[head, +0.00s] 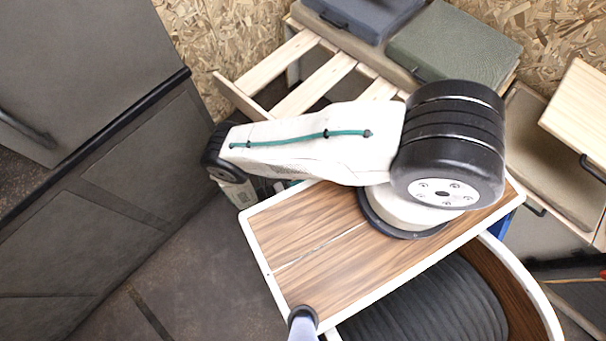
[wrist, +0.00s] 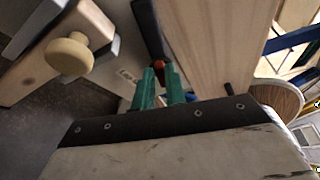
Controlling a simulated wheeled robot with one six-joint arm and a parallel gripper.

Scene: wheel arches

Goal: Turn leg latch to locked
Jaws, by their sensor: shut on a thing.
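In the wrist view, the two green fingers of my gripper (wrist: 161,76) reach forward, close together. A small orange-red piece (wrist: 159,65) shows between their tips, at the lower end of a dark bar (wrist: 149,30). I take this piece to be the leg latch, and my gripper is shut on it. The fingers cover most of it, so its turn position cannot be read. In the head view, my arm and the table top (head: 290,235) hide the latch and the fingertips.
A pale wooden panel (wrist: 215,45) stands close to the right of the fingers. A wooden block with a round beige knob (wrist: 68,55) is at left. In the head view, a dark cushioned seat (head: 425,305) lies in front of the table, and grey cabinet fronts (head: 90,190) stand left.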

